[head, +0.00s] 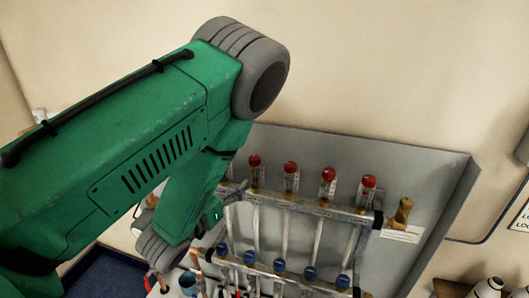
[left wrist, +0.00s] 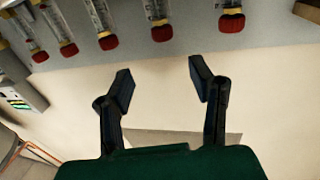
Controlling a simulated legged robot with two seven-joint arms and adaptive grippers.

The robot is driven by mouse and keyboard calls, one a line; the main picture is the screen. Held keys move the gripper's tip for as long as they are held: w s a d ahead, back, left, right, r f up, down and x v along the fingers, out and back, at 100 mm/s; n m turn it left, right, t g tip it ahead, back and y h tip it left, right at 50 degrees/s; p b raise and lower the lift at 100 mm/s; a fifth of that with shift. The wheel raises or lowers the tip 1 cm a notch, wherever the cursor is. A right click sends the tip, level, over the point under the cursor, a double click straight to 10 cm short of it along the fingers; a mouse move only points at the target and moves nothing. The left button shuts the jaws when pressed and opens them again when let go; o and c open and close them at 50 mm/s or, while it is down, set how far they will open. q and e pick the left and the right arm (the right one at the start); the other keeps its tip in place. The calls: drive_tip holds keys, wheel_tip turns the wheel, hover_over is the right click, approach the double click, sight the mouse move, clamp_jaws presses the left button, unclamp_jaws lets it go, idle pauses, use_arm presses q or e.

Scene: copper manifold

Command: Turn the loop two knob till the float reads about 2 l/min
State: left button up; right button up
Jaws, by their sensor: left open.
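The manifold has an upper rail (head: 300,205) with a row of clear flow meters with red caps (head: 328,174). Below it, a lower rail carries several blue knobs (head: 279,265). Which knob belongs to loop two I cannot tell, and the float readings are too small to read. My left gripper (head: 226,200) is in front of the left end of the upper rail, partly hidden by my green arm. In the left wrist view my left gripper (left wrist: 160,84) is open and empty, its fingers apart below the red caps (left wrist: 161,33). My right gripper is not in view.
The manifold sits in a grey metal cabinet (head: 420,170) against a beige wall. A brass fitting (head: 402,212) sticks out at the rail's right end, above a white label (head: 400,235).

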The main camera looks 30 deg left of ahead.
sight(251, 157)
use_arm(q)
drive_tip(key=w, duration=0.4)
drive_tip(key=w+a+p, duration=0.1)
drive_tip(key=w, duration=0.2)
drive_tip(key=w+a, duration=0.1)
drive_tip(key=w, duration=0.3)
drive_tip(key=shift+w+f+p, duration=0.2)
drive_tip(key=shift+w+p, duration=0.1)
drive_tip(key=shift+w+d+r, duration=0.1)
drive_tip(key=shift+w+d, duration=0.15)
drive_tip(key=shift+d, duration=0.2)
drive_tip(key=shift+d+r, duration=0.1)
drive_tip(key=shift+d, duration=0.45)
drive_tip(key=c, duration=0.5)
clamp_jaws()
drive_tip(key=shift+s+a, duration=0.1)
drive_tip(key=shift+a, duration=0.55)
drive_tip(key=shift+d, duration=0.1)
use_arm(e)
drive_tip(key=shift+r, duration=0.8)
